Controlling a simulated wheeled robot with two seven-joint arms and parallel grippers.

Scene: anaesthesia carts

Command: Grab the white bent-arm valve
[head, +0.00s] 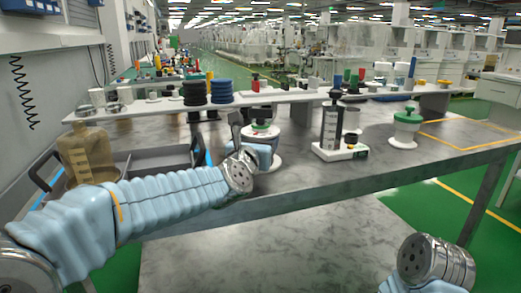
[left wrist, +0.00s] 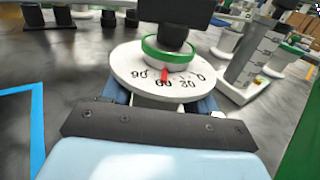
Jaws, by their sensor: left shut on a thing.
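A white valve (head: 260,130) with a round dial plate, a green ring and a black knob stands at the front edge of the table. In the left wrist view its dial plate (left wrist: 146,81) carries numbers from 0 to 90 and a red pointer. My left gripper (head: 264,148) is shut on this valve, its blue fingers on both sides below the dial plate. The fingers and plate hide the valve's lower body, and I cannot make out a bent arm.
A grey tray (head: 150,162) and a brown bottle (head: 86,153) are at the left. A raised white shelf (head: 290,94) runs behind.

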